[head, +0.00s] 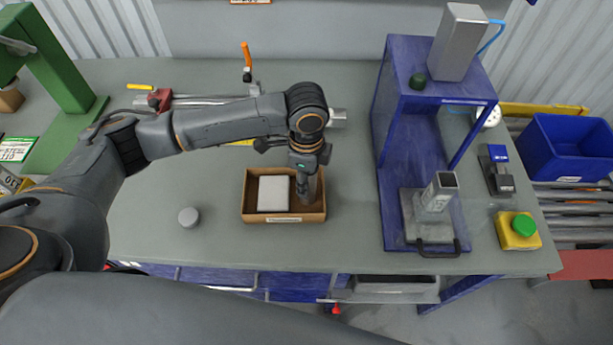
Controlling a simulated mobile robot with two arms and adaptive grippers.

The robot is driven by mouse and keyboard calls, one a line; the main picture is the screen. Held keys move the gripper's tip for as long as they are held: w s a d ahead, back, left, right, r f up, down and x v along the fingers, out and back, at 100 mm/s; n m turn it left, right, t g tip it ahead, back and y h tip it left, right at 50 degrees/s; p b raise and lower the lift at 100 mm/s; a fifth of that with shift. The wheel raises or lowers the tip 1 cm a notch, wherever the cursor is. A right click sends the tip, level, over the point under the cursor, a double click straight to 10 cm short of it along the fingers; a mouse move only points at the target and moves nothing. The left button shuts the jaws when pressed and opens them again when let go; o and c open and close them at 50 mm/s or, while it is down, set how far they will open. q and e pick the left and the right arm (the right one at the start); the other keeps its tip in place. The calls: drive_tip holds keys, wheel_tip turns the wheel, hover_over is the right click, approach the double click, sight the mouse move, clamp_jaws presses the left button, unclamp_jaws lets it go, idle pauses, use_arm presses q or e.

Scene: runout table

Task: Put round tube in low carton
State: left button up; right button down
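The low carton (254,216) is a shallow brown open box on the table, left of the blue press frame. A pale grey block (273,194) lies in its left part. My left gripper (306,195) points down into the right part of the carton. A grey metal piece (315,187), perhaps the round tube, shows beside its fingers. The fingers overlap it, so I cannot tell whether they are shut on it. A grey bar end (338,117) shows behind my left arm. My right gripper is not in view.
A grey round disc (188,216) lies left of the carton. The blue frame (397,150) carries a tall metal block (457,42), with a square tube (438,192) at its foot. A blue bin (567,150) is at right. The table's front left is mostly clear.

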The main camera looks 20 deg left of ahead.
use_arm(q)
drive_tip(key=o, duration=1.2)
drive_tip(key=shift+f, duration=0.1)
drive_tip(key=shift+r, duration=0.5)
wheel_tip(320, 180, up, 11)
drive_tip(key=shift+r+b, duration=0.2)
drive_tip(key=shift+b, duration=0.9)
drive_tip(key=shift+s+f, duration=0.1)
